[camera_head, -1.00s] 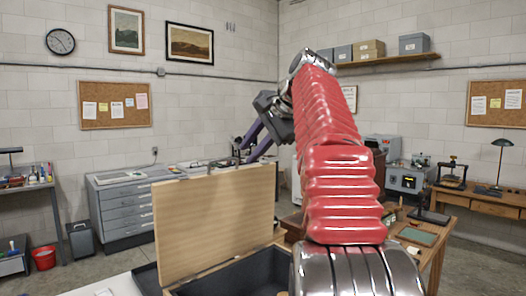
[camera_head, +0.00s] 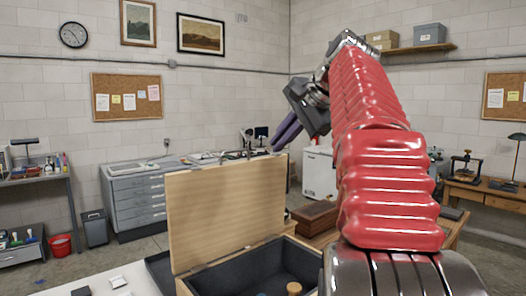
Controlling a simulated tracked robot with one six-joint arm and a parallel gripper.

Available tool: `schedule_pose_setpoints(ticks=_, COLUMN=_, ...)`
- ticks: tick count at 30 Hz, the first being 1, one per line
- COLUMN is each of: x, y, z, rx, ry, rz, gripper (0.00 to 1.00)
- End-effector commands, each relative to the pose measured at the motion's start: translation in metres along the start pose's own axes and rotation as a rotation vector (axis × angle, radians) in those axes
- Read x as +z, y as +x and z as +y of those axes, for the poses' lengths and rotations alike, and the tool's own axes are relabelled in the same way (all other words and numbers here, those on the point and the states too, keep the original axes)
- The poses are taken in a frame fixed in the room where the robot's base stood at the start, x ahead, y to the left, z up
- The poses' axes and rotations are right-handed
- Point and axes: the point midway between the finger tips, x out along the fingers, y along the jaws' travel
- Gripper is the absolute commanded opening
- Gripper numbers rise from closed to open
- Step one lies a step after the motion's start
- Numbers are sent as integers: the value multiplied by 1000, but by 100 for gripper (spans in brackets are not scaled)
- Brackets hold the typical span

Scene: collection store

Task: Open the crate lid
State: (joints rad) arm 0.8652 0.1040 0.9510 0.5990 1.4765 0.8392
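The wooden crate lid (camera_head: 225,212) stands upright, its broad light-wood face toward me. The crate (camera_head: 262,242) below it is open, with a dark lining and a small round wooden knob-like thing (camera_head: 294,288) inside. My gripper (camera_head: 277,148) is in the air by the lid's upper right corner, its purple fingers pointing down and left. It holds nothing that I can see. The fingers overlap in this view, so their gap cannot be judged, nor whether they touch the lid. My red arm hides the crate's right side.
A pale table surface (camera_head: 120,277) with small dark items lies at the lower left. A grey drawer cabinet (camera_head: 150,195) stands behind it. A brown wooden box (camera_head: 316,217) sits to the right beyond the crate. A red bucket (camera_head: 60,245) is on the floor at left.

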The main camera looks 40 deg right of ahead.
Motion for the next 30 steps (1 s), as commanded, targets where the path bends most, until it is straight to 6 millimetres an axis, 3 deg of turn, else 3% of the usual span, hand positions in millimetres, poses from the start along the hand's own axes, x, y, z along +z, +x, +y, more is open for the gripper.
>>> schedule_pose_setpoints(ticks=6, x=10, y=11, z=18, rx=-44, ry=79, rz=-93, gripper=0)
schedule_pose_setpoints(ticks=18, x=27, y=38, z=26, rx=-311, ry=112, rz=-262, gripper=0)
schedule_pose_setpoints(ticks=30, x=7, y=55, z=38, rx=-638, ry=138, rz=-225, gripper=0)
